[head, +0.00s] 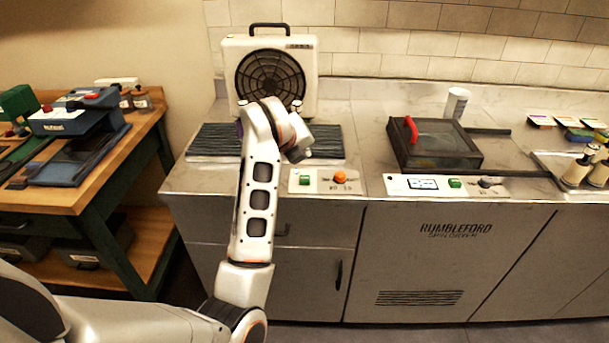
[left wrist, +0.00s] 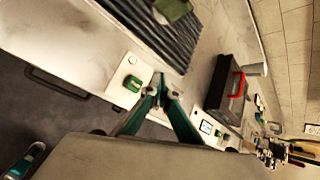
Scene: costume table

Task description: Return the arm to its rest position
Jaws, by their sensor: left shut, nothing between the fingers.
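My left arm (head: 258,190) reaches up from the lower left in the head view, its wrist end in front of the white fan unit and over the dark slatted mat. The fingers cannot be made out there. In the left wrist view my left gripper (left wrist: 162,94) has its green fingers drawn together at the tips, with nothing between them. It is in front of the counter edge in that picture, near the panel with the green button (left wrist: 133,83); whether it touches anything cannot be told.
The fan unit (head: 309,65) stands behind the slatted mat (head: 330,140) on the counter. Right of it are a dark lidded box with a red handle (head: 410,130), a white cup (head: 456,103) and bottles (head: 577,170). A wooden workbench (head: 75,197) stands left, across a gap.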

